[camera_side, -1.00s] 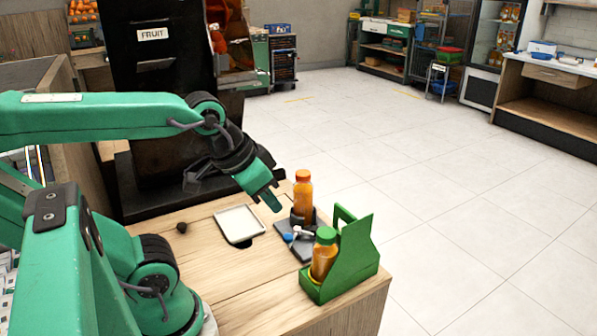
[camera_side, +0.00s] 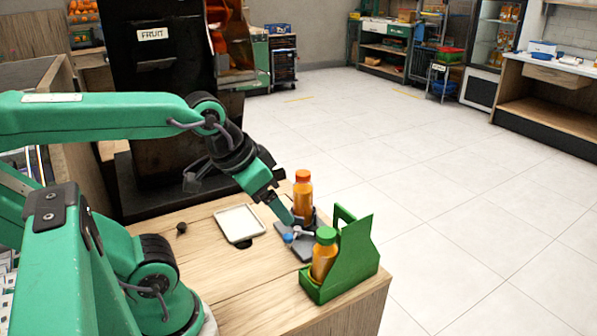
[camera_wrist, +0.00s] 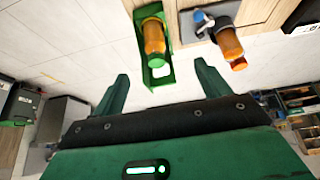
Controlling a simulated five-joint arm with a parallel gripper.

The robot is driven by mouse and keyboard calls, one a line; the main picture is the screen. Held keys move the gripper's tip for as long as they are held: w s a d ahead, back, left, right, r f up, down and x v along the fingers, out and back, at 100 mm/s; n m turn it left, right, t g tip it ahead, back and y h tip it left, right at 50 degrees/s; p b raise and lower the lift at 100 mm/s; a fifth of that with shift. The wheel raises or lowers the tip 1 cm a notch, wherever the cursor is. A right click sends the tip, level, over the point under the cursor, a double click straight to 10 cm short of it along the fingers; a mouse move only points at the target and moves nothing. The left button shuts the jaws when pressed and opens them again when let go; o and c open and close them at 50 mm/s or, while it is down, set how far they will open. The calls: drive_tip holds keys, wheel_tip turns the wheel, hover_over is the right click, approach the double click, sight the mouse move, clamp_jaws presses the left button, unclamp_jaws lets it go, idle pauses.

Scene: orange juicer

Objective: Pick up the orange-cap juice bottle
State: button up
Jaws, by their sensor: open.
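The orange-cap juice bottle (camera_side: 303,198) stands upright in a dark holder (camera_side: 301,222) near the table's back right edge. In the wrist view the bottle (camera_wrist: 228,43) shows at the upper right, its cap toward me. My gripper (camera_side: 283,208) is open and empty, just left of the bottle in the side view; contact cannot be told. In the wrist view my gripper's fingers (camera_wrist: 161,72) are spread wide, and the bottle is right of the space between them. A green-cap bottle (camera_side: 323,258) sits in a green carrier (camera_side: 352,250); it also shows in the wrist view (camera_wrist: 154,38).
A pale tray (camera_side: 240,223) lies left of the dark holder. A blue-and-white fitting (camera_side: 293,236) is in front of the bottle. The green carrier's tall handle stands close at the right. The wooden table's (camera_side: 255,285) front is bare.

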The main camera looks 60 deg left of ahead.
drive_tip(key=m+g, duration=0.5)
hover_over(303, 189)
drive_tip(key=w, duration=0.1)
drive_tip(key=f, duration=0.4)
drive_tip(key=a+f, duration=0.1)
drive_tip(key=f, duration=0.1)
drive_tip(key=shift+f, duration=0.2)
drive_tip(key=shift+w+a+f+g, duration=0.2)
drive_tip(key=shift+a+f+g, duration=0.1)
drive_tip(key=shift+a+f, duration=0.2)
drive_tip(key=shift+f, duration=3.75)
drive_tip(key=c, duration=1.3)
